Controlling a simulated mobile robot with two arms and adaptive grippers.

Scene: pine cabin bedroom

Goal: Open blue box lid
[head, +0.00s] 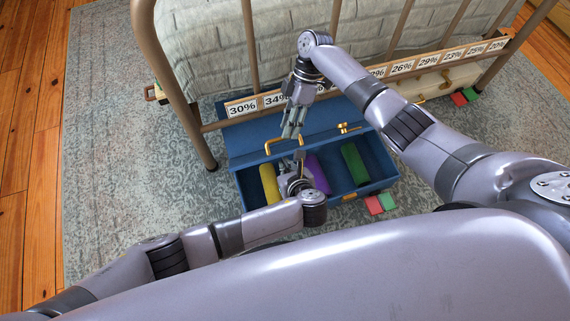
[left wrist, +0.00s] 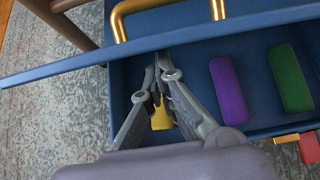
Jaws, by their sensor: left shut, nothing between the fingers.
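The blue box (head: 246,187) sits on the rug at the foot of the bed. Its blue lid (head: 240,145) is raised, so the inside shows; the lid also crosses the top of the left wrist view (left wrist: 60,67). A gold handle (head: 270,146) is on the lid and shows in the left wrist view (left wrist: 119,24). My left gripper (head: 291,165) is shut and empty at the open front of the box, close to the lid's edge; its fingertips also show in the left wrist view (left wrist: 160,68). My right gripper (head: 291,130) points down over the lid; its finger gap is unclear.
Inside the box lie a yellow block (head: 269,184), a purple block (head: 318,174) and a green block (head: 355,163). The metal bed frame (head: 175,80) and a strip of percentage labels (head: 242,108) stand behind the lid. Free rug lies to the left.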

